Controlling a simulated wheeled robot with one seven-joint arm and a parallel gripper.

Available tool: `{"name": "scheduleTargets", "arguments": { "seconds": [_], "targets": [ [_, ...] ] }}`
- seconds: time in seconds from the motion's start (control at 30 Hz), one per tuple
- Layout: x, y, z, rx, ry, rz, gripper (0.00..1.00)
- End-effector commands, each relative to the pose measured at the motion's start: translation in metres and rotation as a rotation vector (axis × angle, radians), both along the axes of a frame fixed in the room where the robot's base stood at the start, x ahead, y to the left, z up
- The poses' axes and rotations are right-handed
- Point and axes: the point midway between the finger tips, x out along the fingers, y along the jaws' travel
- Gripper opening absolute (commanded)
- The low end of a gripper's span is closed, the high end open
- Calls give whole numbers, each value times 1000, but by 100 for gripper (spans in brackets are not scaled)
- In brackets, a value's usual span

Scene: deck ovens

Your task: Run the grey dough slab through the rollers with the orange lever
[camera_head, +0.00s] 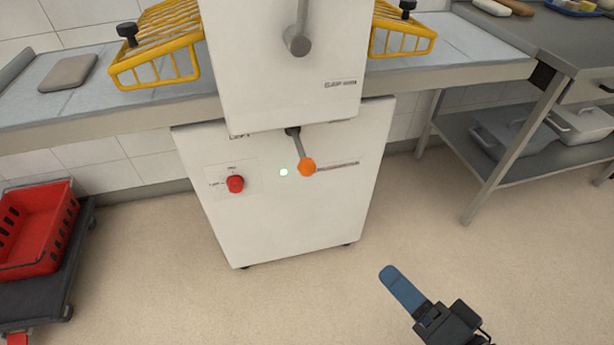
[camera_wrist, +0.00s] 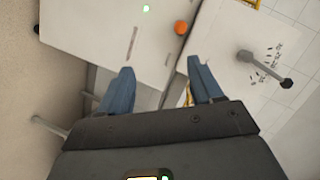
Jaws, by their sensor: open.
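The grey dough slab (camera_head: 69,73) lies flat on the left conveyor belt (camera_head: 22,104), left of the yellow wire guard. The orange lever knob (camera_head: 307,167) hangs from a short dark rod on the front of the white roller machine (camera_head: 286,220), slightly right of its middle. My gripper (camera_head: 394,282) is low and to the right in the head view, in front of the machine and apart from it. In the wrist view its two blue fingers (camera_wrist: 158,85) are spread with nothing between them. The orange knob (camera_wrist: 181,28) lies beyond the fingertips there. The rollers are hidden inside the housing.
A red knob (camera_head: 235,183) and a lit green lamp (camera_head: 283,172) are left of the lever. A grey lever (camera_head: 297,40) sits above. Yellow guards (camera_head: 155,75) flank the housing. A red crate (camera_head: 37,230) stands left; a steel table (camera_head: 520,165) stands right. The front floor is clear.

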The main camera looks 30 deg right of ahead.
Motion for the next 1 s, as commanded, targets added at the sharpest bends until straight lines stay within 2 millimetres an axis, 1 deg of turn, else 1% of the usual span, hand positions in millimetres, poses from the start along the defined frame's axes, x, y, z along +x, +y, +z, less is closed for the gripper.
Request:
{"name": "scheduleTargets", "arguments": {
  "seconds": [0.03,0.07,0.1,0.17,0.2,0.27,0.3,0.33,0.4,0.5,0.6,0.7,0.87,1.0],
  "targets": [
    [22,-4,-16,126,-24,-31,65],
    [33,-5,-21,212,-34,-47,65],
    [48,-7,-28,325,-47,-66,65],
    [71,-10,-35,495,-67,-91,65],
    [87,-12,-39,609,-80,-102,65],
    [110,-16,-43,778,-99,-115,65],
    [126,-18,-44,890,-111,-118,65],
    [138,-20,-44,974,-118,-119,65],
    [163,-24,-42,1157,-131,-114,65],
    [193,-28,-34,1377,-137,-94,65],
    [213,-32,-25,1538,-135,-72,65],
    [224,-34,-18,1630,-128,-55,65],
    [235,-34,-14,1671,-124,-48,65],
    [254,-31,-14,1669,-124,-47,65]
  ]
}}
